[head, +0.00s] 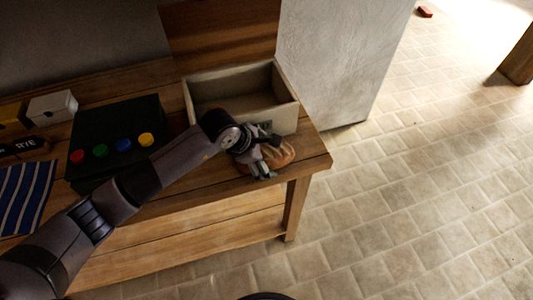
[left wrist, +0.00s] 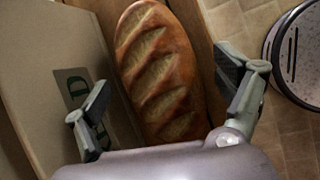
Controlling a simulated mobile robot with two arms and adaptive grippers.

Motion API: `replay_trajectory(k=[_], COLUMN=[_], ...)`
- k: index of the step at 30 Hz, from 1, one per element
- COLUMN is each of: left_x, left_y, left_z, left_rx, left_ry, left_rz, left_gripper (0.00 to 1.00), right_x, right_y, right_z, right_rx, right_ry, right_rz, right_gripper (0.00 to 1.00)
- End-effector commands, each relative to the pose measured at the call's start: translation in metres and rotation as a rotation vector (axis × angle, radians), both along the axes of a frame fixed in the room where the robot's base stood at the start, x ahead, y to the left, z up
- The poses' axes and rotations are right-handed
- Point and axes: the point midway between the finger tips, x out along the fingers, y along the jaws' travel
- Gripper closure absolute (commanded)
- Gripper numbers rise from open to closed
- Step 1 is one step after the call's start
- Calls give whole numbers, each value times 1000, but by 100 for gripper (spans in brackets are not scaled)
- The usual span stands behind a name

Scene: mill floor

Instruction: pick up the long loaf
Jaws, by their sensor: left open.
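The long loaf (left wrist: 165,75) is brown and crusty with pale diagonal slashes. In the left wrist view it lies on the wooden table beside a beige box. In the head view the loaf (head: 282,155) shows near the table's right front corner, partly hidden by my left gripper. My left gripper (head: 262,160) is over the loaf and open. In the left wrist view its two fingers (left wrist: 165,95) stand apart, one on each side of the loaf's near end. I cannot tell whether they touch it. My right gripper is not in view.
The open beige box (head: 290,112) stands right behind the loaf. A black box with coloured buttons (head: 112,140), a small white box (head: 52,107) and a striped blue cloth (head: 25,195) are to the left. The table's front edge (head: 230,193) is close.

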Motion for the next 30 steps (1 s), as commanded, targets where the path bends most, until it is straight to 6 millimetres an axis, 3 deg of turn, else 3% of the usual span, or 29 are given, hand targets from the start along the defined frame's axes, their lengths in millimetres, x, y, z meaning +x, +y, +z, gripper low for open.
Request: replay_trajectory(k=[5, 27, 30], left_x=[0, 0, 0], left_y=[0, 0, 0], left_z=[0, 1, 1], left_rx=[0, 0, -1], left_ry=[0, 0, -1], left_rz=[0, 1, 0], left_gripper=[16, 66, 67], right_x=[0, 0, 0], right_y=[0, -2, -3], right_z=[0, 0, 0], right_rx=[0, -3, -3], right_ry=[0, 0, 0], right_rz=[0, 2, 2], right_gripper=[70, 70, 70])
